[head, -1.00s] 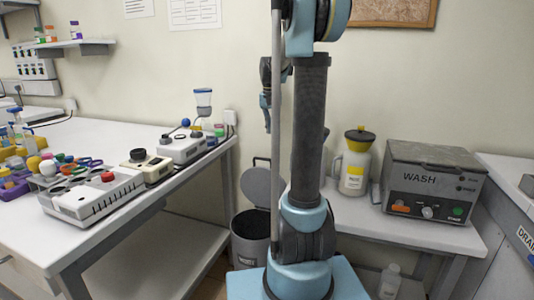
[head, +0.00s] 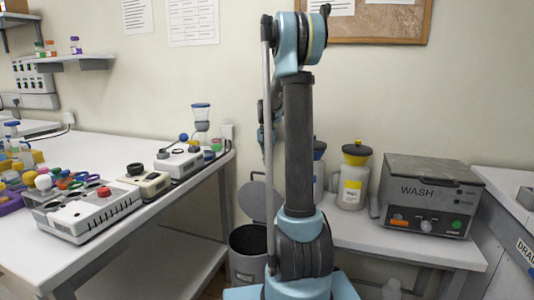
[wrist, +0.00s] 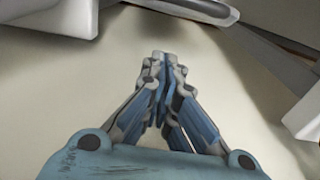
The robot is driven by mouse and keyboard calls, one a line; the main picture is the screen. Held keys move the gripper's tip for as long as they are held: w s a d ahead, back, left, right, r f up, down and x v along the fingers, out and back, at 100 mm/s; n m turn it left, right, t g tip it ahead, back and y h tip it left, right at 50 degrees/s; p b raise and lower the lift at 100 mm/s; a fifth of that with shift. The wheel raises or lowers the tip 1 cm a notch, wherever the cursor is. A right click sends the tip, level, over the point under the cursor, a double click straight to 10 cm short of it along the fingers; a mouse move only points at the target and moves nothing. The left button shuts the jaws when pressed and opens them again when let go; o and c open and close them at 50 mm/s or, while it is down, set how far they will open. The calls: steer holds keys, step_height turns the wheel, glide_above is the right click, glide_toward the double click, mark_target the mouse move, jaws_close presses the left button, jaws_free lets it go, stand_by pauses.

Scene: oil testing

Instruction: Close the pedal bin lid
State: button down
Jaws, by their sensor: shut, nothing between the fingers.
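The pedal bin (head: 246,268) stands on the floor between the left bench and the wash table, partly hidden by my arm. Its grey lid (head: 257,201) stands raised and tilted back toward the wall, so the bin is open. My gripper (wrist: 162,62) is shut and empty in the wrist view, its fingers together over a pale surface. In the head view my gripper (head: 262,138) hangs mostly hidden behind my arm, above the raised lid and apart from it in the picture. The wrist view does not clearly show the bin.
The left bench (head: 110,150) carries several devices and coloured caps. The right table (head: 400,240) holds the WASH unit (head: 428,192), a yellow-topped jug (head: 353,178) and a partly hidden blue-capped bottle (head: 319,170). The wall is close behind the bin.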

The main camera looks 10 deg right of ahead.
steer(key=shift+s+a+f, duration=0.35)
steer(key=shift+s+a, duration=0.15)
steer(key=shift+s, duration=0.35)
steer(key=shift+s+a+f, duration=0.3)
steer(key=shift+s+a, duration=0.2)
steer(key=shift+s, duration=0.3)
steer(key=shift+s, duration=0.1)
